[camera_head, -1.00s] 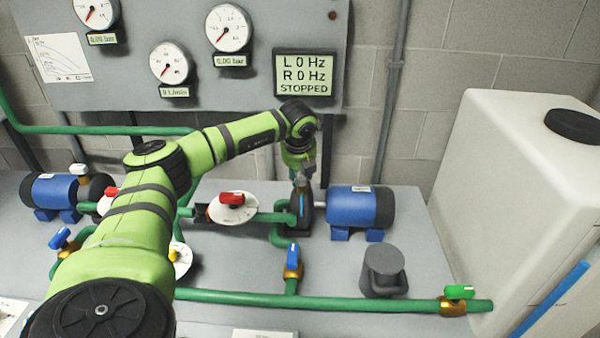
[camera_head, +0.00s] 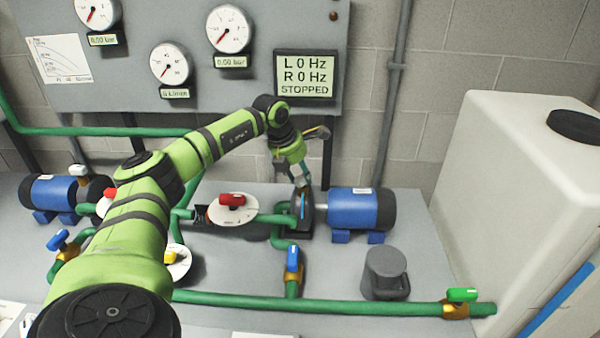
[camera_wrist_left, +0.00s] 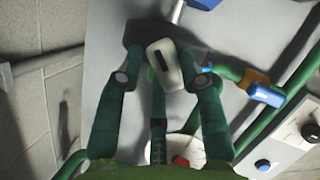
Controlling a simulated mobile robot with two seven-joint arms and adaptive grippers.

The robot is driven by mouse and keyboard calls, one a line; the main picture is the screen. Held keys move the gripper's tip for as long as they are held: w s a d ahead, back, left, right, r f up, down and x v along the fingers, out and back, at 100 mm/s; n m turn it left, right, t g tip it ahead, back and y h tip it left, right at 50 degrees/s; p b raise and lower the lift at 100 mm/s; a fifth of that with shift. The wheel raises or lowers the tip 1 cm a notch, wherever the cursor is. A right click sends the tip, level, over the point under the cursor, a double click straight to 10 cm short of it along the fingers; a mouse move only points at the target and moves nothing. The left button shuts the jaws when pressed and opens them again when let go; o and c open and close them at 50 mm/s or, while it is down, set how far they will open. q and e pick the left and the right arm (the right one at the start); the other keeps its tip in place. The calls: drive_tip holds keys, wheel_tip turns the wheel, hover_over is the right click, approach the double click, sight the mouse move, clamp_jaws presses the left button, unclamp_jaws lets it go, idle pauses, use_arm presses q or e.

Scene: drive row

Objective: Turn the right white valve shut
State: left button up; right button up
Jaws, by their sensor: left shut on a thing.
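The right white valve (camera_wrist_left: 165,68) shows in the left wrist view as a white handle with a dark slot, between my two finger pads. My left gripper (camera_wrist_left: 163,66) is shut on this handle. In the head view my left gripper (camera_head: 301,181) reaches down to the pump with the blue motor (camera_head: 354,208) at the right. There the gripper and hand hide the white handle, so its angle cannot be read from that view. The left white valve (camera_head: 78,170) stands by the left blue motor (camera_head: 52,191). My right gripper is not in view.
A red valve (camera_head: 232,200) on a white dial stands left of my gripper, and a blue valve (camera_head: 292,260) is in front. A green pipe (camera_head: 350,303) runs along the front to a green valve (camera_head: 462,295). A white tank (camera_head: 500,170) stands right. The display (camera_head: 306,74) reads STOPPED.

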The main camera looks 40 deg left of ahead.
use_arm(q)
drive_tip(key=m+h, duration=0.1)
drive_tip(key=m, duration=0.3)
drive_tip(key=shift+w+m+g+h, duration=0.2)
drive_tip(key=shift+m+g+h, duration=0.1)
drive_tip(key=shift+h, duration=0.1)
drive_tip(key=m+g+h, duration=0.1)
drive_tip(key=m, duration=0.3)
drive_tip(key=shift+w, duration=0.15)
drive_tip(key=shift+f+m, duration=0.1)
drive_tip(key=shift+m, duration=0.2)
drive_tip(key=o, duration=1.2)
drive_tip(key=shift+c, duration=0.2)
drive_tip(key=v, duration=1.2)
drive_tip(key=shift+a, duration=0.15)
drive_tip(key=shift+w, duration=0.1)
